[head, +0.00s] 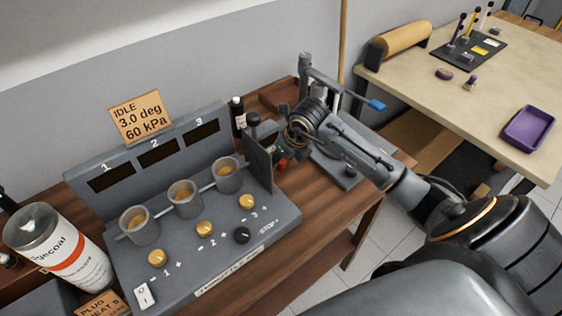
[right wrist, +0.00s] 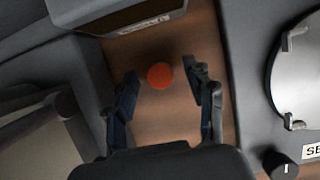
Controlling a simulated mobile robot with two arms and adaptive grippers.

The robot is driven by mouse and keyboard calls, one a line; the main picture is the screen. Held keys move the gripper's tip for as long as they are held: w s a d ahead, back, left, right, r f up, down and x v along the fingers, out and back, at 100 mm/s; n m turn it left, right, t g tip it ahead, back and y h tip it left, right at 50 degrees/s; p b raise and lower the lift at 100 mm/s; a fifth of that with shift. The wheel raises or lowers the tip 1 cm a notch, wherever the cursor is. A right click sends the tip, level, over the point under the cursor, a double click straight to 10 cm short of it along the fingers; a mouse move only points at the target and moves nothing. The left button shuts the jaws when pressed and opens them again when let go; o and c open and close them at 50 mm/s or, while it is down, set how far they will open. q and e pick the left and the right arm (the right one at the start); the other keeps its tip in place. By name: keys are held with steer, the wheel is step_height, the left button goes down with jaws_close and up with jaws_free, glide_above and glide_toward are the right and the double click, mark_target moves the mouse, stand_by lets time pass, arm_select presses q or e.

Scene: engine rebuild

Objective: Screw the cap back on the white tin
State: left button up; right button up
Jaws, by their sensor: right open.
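A white tin (head: 75,265) with an orange band and dark lettering stands at the left of the head view. Its top looks grey and shiny; I cannot make out a cap on it. A small round orange-red piece, which looks like a cap (right wrist: 160,75), lies on the brown wooden bench in the right wrist view. In the head view a bit of orange-red (head: 282,164) shows beside my right gripper (head: 276,152). In the right wrist view the open fingers of that gripper (right wrist: 163,78) stand on either side of the cap, with gaps. My left gripper is out of view.
A grey machine (head: 235,262) with three cups, several knobs and a side panel stands between the tin and my right gripper. A dark bottle (head: 238,112) and a grey stand with a blue-tipped lever (head: 375,104) are close by. A beige table (head: 440,75) is at the right.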

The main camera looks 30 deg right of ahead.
mark_target(282, 161)
steer(key=c, duration=0.8)
steer(key=shift+c, duration=0.2)
step_height(282, 161, up, 10)
steer(key=b, duration=0.2)
